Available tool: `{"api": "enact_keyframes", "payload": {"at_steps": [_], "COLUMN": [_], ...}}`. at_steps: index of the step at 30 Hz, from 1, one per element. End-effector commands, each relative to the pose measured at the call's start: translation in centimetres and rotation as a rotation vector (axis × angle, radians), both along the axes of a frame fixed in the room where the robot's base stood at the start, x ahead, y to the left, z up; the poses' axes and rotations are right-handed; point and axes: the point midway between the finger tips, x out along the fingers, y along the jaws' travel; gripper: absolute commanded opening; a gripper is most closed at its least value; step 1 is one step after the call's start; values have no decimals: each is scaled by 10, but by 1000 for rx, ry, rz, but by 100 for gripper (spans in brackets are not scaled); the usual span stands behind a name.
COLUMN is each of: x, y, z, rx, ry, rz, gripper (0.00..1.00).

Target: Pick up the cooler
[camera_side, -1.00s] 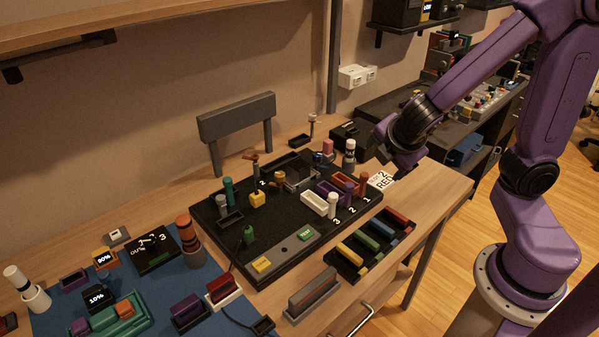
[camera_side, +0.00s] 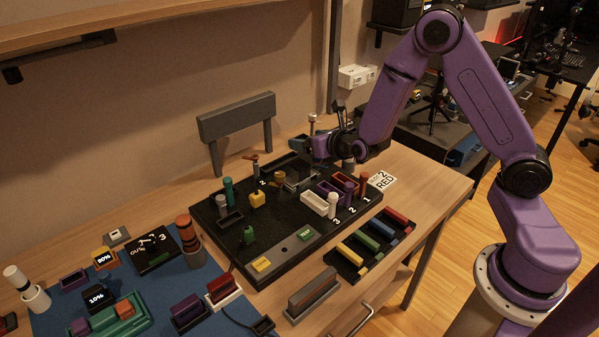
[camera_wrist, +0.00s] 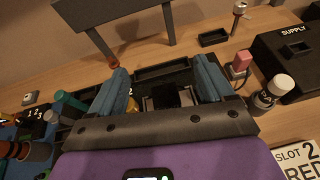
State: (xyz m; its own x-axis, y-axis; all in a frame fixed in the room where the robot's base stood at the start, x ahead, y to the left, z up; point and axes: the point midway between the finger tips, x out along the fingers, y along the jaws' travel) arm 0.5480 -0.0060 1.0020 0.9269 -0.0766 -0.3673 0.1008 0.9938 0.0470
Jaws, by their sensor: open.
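Nothing is labelled as the cooler, and I cannot tell for certain which part it is. The likeliest is a dark block in a grey metal frame (camera_wrist: 165,98) near the back middle of the black board (camera_side: 222,250); the frame also shows in the side view (camera_side: 293,181). My gripper (camera_side: 318,148) is above the back right of the board. In the wrist view my gripper (camera_wrist: 160,76) is open, with its two blue-grey fingers apart and nothing held between them. The grey frame appears between and below the fingers. The gripper body hides the board's nearer part there.
A black SUPPLY box (camera_wrist: 292,50) stands at right. A grey raised bar on legs (camera_side: 237,117) stands behind. The table's right end (camera_side: 430,180) is mostly clear.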

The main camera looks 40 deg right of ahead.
Motion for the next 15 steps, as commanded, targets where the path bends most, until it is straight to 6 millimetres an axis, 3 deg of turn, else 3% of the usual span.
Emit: {"api": "enact_keyframes", "payload": {"at_steps": [6,15], "x": [5,4], "y": [5,5], "z": [-18,-53], "rx": [-45,-47], "ry": [19,22], "rz": [97,102], "gripper": [81,81]}}
